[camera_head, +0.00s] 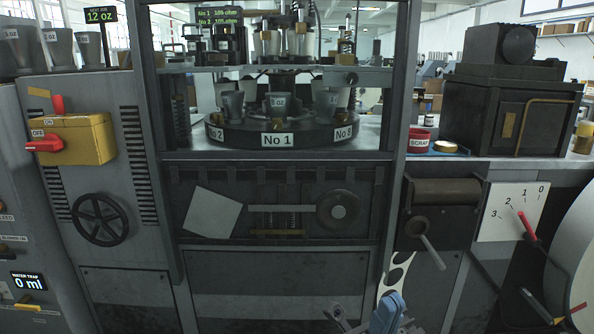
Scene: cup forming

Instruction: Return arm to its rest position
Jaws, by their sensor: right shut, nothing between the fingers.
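My right gripper (388,311) shows at the bottom edge, right of the middle, as a blue and grey shape. It is shut and empty, and most of its arm is below the picture. It is apart from the cups and the turntable. My left gripper is not in view.
A cup machine fills the middle, with cups on a round turntable (277,141) marked No 1. A white strip with holes (396,270) hangs just above my right gripper. A crank handle (432,251), a red-handled lever (527,226) and a large pale roll (572,256) are to the right. A black handwheel (100,219) is at left.

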